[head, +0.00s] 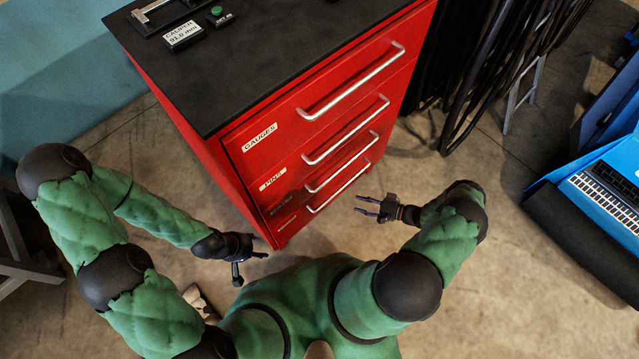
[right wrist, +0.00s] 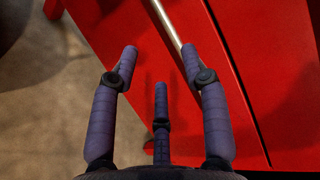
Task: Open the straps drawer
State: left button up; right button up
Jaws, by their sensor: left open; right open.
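The red cabinet (head: 218,160) has stacked drawers with silver bar handles. The top label reads GAUGES (head: 260,138) and the one below PINS (head: 272,179); the two lower labels are too dark and small to read, so I cannot tell which drawer is straps. All drawers look shut. The lowest handle (head: 338,188) is nearest my right gripper (head: 367,206), which is open and empty, right of the cabinet's lower front. In the right wrist view a silver handle (right wrist: 168,22) runs just beyond its spread fingers. My left gripper (head: 250,258) is open near the cabinet's bottom left corner.
Dark hanging hoses (head: 475,70) stand right of the cabinet. A blue case with a keyboard (head: 610,185) is at far right. Floor between is clear.

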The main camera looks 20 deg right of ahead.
aim_at(339, 192)
jog(key=shift+t, duration=0.5)
jog(key=x, duration=0.3)
jog(key=b+x, duration=0.1)
jog(key=x, duration=0.3)
jog(key=w+d+b+x, duration=0.1)
jog(key=x, duration=0.2)
jog(key=shift+w+a+f, duration=0.1)
jog(key=shift+w+a, duration=0.1)
jog(key=shift+a, duration=0.05)
grip_shut()
